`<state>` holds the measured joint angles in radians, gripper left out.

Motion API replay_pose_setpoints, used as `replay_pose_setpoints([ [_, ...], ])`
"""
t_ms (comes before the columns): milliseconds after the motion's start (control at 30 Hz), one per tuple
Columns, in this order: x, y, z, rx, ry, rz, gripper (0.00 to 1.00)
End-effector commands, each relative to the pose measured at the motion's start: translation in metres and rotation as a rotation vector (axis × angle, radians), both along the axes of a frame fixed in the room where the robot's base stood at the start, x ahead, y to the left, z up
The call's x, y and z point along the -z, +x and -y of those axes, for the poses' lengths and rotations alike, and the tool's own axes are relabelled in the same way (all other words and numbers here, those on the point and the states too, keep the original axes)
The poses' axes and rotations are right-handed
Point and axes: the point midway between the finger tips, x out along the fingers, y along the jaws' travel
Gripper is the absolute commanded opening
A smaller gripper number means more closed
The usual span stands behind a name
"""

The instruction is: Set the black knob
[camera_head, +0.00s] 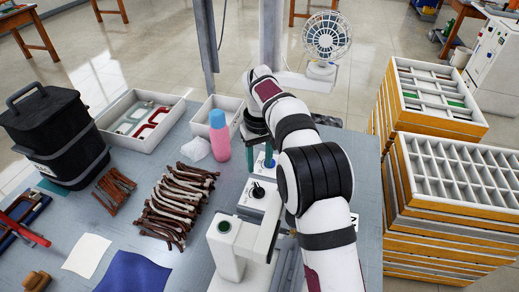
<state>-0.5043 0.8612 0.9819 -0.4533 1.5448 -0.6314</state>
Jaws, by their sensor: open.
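The black knob (258,190) sits on the top of a small white control box (248,203), beside the white machine in the middle of the bench. My gripper (260,160) hangs pointing down from the arm's far end, just behind the control box. It is open, with its greenish fingers apart and nothing seen held. It appears apart from the knob and further back, though the exact gap cannot be told. The direction in which the knob is set is too small to read.
The white machine (228,245) with a dark green round button (224,227) stands in front. A pink and blue bottle (220,140) stands left of my gripper. Stacked trays (450,215) rise at right.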

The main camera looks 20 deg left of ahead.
Motion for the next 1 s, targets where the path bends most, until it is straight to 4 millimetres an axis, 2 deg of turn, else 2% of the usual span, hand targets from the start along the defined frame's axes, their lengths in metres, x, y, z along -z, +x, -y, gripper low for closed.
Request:
replay_pose_setpoints([
  [100,-0.028,0.0,0.0,0.0,0.002,0.002,0.46],
  [233,-0.046,0.0,0.0,-0.001,0.0,0.001,0.46],
  [767,-0.055,0.0,0.003,0.008,0.004,0.005,0.46],
  [867,-0.086,-0.005,0.028,0.079,0.038,0.042,0.46],
  [967,-0.135,-0.029,0.076,0.231,0.112,0.117,0.46],
  [1000,-0.151,-0.044,0.097,0.301,0.146,0.151,0.46],
])
